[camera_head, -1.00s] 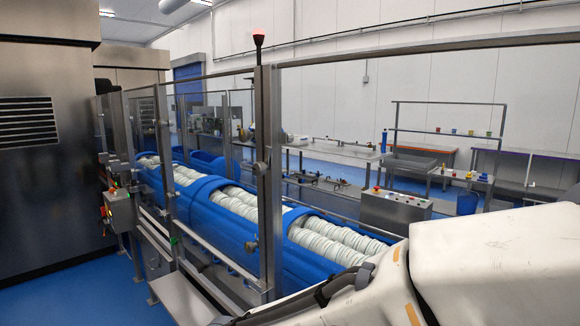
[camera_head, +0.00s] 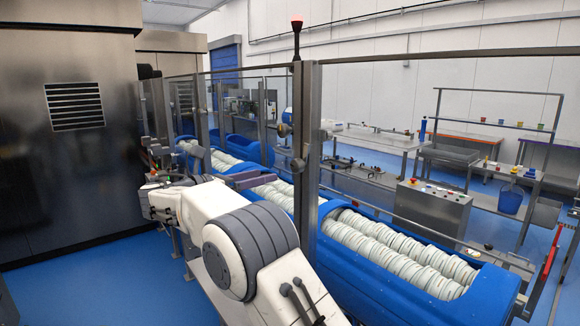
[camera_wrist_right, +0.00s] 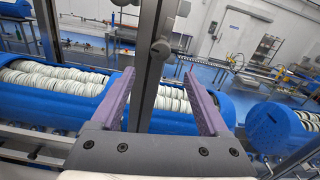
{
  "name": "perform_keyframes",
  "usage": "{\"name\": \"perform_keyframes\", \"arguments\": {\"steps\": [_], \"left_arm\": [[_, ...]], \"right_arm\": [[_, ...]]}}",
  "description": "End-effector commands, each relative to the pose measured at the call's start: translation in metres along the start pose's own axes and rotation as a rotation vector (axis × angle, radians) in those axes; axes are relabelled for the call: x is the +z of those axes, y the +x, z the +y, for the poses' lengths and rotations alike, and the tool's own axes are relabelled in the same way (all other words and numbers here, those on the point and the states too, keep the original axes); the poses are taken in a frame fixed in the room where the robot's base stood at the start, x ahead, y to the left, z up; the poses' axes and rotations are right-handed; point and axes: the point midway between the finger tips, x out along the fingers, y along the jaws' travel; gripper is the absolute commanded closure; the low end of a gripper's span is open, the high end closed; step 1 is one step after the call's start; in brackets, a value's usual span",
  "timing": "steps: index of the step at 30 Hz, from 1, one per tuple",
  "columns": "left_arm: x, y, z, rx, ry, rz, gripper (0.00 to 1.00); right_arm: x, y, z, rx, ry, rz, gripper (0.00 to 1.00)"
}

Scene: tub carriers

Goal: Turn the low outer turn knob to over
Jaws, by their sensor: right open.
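A steel guard post (camera_head: 305,130) stands beside the blue tubs. A small turn knob (camera_head: 298,165) is on the post at mid height in the head view; the lower part of the post is hidden behind my right arm. In the right wrist view a knob (camera_wrist_right: 160,47) sits on the post (camera_wrist_right: 150,75), beyond the fingertips; I cannot tell which knob it is. My right gripper (camera_head: 257,181) is open and empty, with purple fingers left of the post in the head view. In the right wrist view the fingers (camera_wrist_right: 157,80) stand either side of the post. My left gripper is out of view.
Blue tubs (camera_head: 450,255) filled with stacked pale discs run behind the clear guard panels. A large steel cabinet (camera_head: 100,150) stands at the left. A control box (camera_head: 432,205) with buttons is at the right. Blue floor (camera_head: 100,270) is open at the lower left.

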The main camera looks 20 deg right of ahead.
Motion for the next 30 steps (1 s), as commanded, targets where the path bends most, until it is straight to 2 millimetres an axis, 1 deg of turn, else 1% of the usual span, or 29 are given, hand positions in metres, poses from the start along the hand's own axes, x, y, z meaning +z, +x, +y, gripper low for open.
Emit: {"name": "perform_keyframes", "arguments": {"steps": [5, 12, 15, 18, 23, 30], "left_arm": [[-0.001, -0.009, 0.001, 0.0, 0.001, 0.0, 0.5], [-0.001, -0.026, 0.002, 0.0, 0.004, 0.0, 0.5], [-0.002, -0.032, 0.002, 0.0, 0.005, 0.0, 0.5], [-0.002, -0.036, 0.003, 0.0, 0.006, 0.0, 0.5], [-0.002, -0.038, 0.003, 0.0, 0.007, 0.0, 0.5], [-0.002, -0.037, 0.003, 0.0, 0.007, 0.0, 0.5]], "right_arm": [[0.005, 0.021, -0.001, -0.009, -0.006, -0.009, 0.22], [0.006, 0.067, -0.001, -0.007, -0.005, -0.008, 0.22], [0.005, 0.083, -0.001, -0.006, -0.005, -0.007, 0.22], [0.004, 0.094, -0.001, -0.005, -0.004, -0.006, 0.22], [0.002, 0.103, -0.001, -0.003, -0.004, -0.006, 0.22], [0.002, 0.103, 0.0, -0.003, -0.003, -0.006, 0.22]]}}
